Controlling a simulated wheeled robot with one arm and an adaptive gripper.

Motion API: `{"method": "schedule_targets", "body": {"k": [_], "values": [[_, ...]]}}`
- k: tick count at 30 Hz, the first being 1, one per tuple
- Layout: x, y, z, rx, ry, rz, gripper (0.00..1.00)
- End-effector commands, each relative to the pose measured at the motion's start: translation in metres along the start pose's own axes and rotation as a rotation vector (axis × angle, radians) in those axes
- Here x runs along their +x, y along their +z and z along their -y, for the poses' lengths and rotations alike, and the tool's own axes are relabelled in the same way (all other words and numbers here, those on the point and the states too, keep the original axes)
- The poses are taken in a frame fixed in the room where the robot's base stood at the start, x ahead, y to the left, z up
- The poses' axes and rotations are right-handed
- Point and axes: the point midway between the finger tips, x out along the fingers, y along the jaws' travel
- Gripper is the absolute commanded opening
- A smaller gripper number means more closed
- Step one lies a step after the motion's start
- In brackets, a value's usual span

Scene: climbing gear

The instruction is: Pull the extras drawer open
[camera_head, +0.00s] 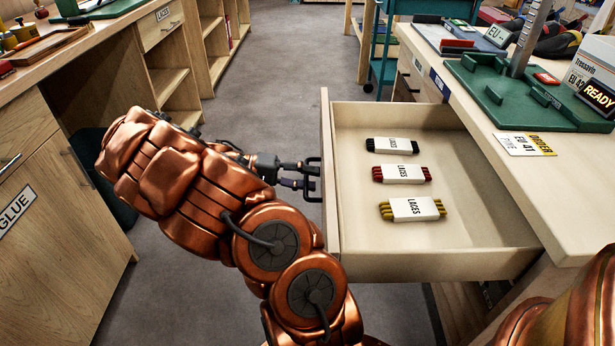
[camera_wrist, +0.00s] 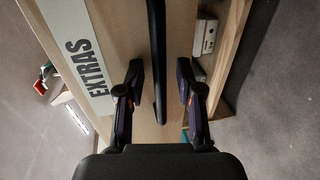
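The extras drawer (camera_head: 333,215) is pulled well out from the right-hand bench. Three lace bundles lie in it: black (camera_head: 391,146), red (camera_head: 401,173) and yellow (camera_head: 413,209). In the wrist view its pale wooden front (camera_wrist: 127,25) bears an EXTRAS label (camera_wrist: 76,45) and a dark bar handle (camera_wrist: 156,45). My gripper (camera_wrist: 160,92) is open, with one finger on each side of the handle. A gap shows between the handle and each finger. In the head view my gripper (camera_head: 301,180) is at the handle on the drawer's front.
The bench top (camera_head: 560,185) above the drawer holds a green measuring device (camera_head: 515,92) and an order card (camera_head: 525,145). A GLUE cabinet (camera_head: 50,215) and a LACES drawer (camera_head: 162,25) stand on the left. The grey aisle floor (camera_head: 285,50) between the benches is clear.

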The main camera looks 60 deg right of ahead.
Motion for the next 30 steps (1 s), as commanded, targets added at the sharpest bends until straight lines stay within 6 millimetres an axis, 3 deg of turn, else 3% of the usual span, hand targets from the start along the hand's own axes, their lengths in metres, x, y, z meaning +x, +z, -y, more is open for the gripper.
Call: {"method": "schedule_targets", "body": {"k": [14, 30], "values": [[-0.008, -0.001, 0.001, 0.0, -0.002, 0.0, 0.37], [-0.07, -0.001, 0.0, 0.001, -0.001, 0.001, 0.37]]}}
